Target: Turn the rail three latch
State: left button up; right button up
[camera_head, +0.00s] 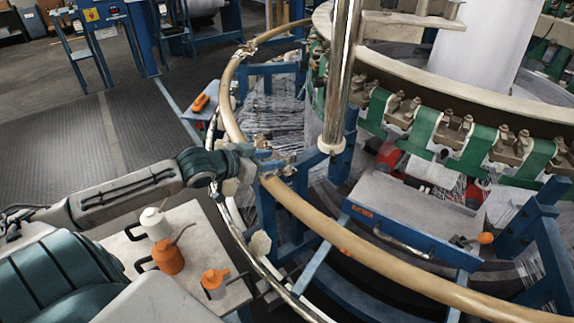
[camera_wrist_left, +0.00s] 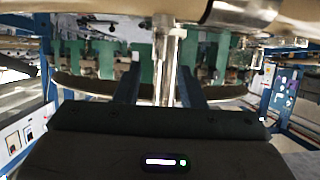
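The tan ring rail (camera_head: 385,255) curves around the loom. A metal latch fitting (camera_head: 272,166) sits at a joint of the rail, near the middle of the head view. Another fitting (camera_head: 246,50) sits on the rail farther back. My left gripper (camera_head: 255,165) is at the nearer fitting; whether it touches is unclear. In the left wrist view my left gripper's two dark fingers (camera_wrist_left: 158,72) stand apart, with a shiny metal post visible between and beyond them. The rail and a metal piece (camera_wrist_left: 228,12) cross above. My right gripper is in neither view.
A chrome post (camera_head: 342,75) rises beside the rail. Blue frame bars and green straps (camera_head: 424,124) fill the loom side. Open floor (camera_head: 60,125) lies left.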

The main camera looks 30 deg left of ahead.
aim_at(283, 158)
pick_arm(q)
jog(key=shift+w+d+f+b, duration=0.25)
jog(key=shift+w+d+b, duration=0.05)
jog(key=shift+w, duration=0.45)
jog(key=shift+x, duration=2.3)
jog(key=shift+f, duration=0.1)
grip_shut()
